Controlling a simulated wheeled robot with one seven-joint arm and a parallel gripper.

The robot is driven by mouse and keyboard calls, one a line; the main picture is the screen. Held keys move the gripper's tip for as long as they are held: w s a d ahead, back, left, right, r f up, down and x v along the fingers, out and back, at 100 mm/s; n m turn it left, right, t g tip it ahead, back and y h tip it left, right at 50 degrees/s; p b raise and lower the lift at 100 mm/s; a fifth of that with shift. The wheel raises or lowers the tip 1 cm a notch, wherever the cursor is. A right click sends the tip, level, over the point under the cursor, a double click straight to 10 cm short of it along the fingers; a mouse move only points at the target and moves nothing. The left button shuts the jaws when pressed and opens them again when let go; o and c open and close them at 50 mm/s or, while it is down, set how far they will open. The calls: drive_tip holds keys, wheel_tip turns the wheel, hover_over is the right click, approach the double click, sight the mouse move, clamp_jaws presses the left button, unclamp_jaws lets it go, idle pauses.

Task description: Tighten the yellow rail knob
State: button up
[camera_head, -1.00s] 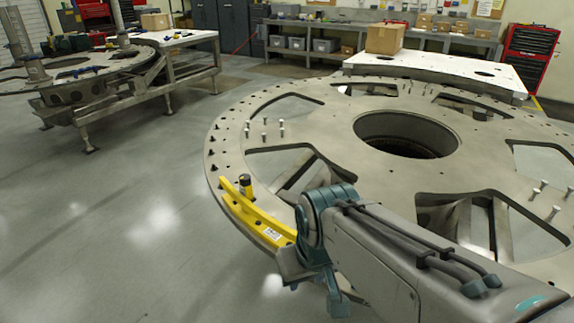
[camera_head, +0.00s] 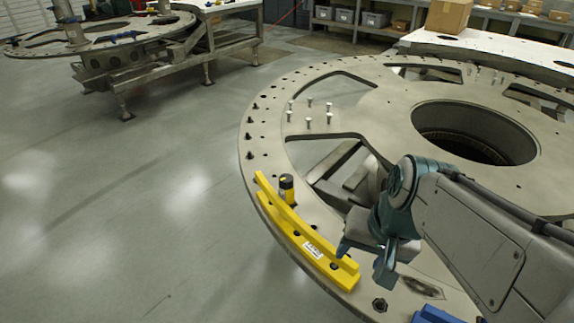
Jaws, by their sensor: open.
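The yellow rail (camera_head: 308,238) lies along the left front rim of the large round metal plate (camera_head: 262,110). It is curved, with a raised wall and a small white label near its right end. A short upright black cylinder with yellow on it, seemingly the knob (camera_head: 287,188), stands close behind the rail's left half; I cannot tell whether it touches the rail. My gripper (camera_head: 366,262), with teal fingers, is open and empty just right of the rail's right end, apart from the knob. Whether it touches the rail is unclear.
Several upright bolts (camera_head: 309,102) stand on the plate, and dark bolts line its left rim. A blue object (camera_head: 435,314) lies at the bottom edge. Large openings cut the plate. Behind are a cardboard box (camera_head: 448,15) and a second round fixture (camera_head: 130,30). Clear floor lies left.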

drive_tip(key=w+a+f+m+y+b, duration=0.2)
drive_tip(key=m+b, duration=0.1)
drive_tip(key=b, duration=0.1)
drive_tip(key=w+a+f+m+y+b, duration=0.1)
drive_tip(key=w+f+m+y+b, duration=0.1)
drive_tip(key=m+b, duration=0.1)
drive_tip(key=w+a+f+m+y+b, duration=0.2)
drive_tip(key=m+y+b, duration=0.1)
drive_tip(key=m+b, duration=0.1)
drive_tip(key=shift+w+a+f+t+b, duration=0.15)
drive_tip(key=shift+a+f+t+b, duration=0.15)
drive_tip(key=shift+a+f+b, duration=0.05)
drive_tip(key=m+t+y+b, duration=0.6)
drive_tip(key=m+y+b, duration=0.1)
drive_tip(key=m+b, duration=0.45)
approach(286, 178)
drive_tip(key=x, duration=0.3)
drive_tip(key=b+x, duration=0.1)
drive_tip(key=x, duration=0.2)
drive_tip(key=b+x, duration=0.1)
drive_tip(key=x, duration=0.3)
drive_tip(key=shift+w+f, duration=0.1)
drive_tip(key=shift+f, duration=0.2)
drive_tip(key=c, duration=0.9)
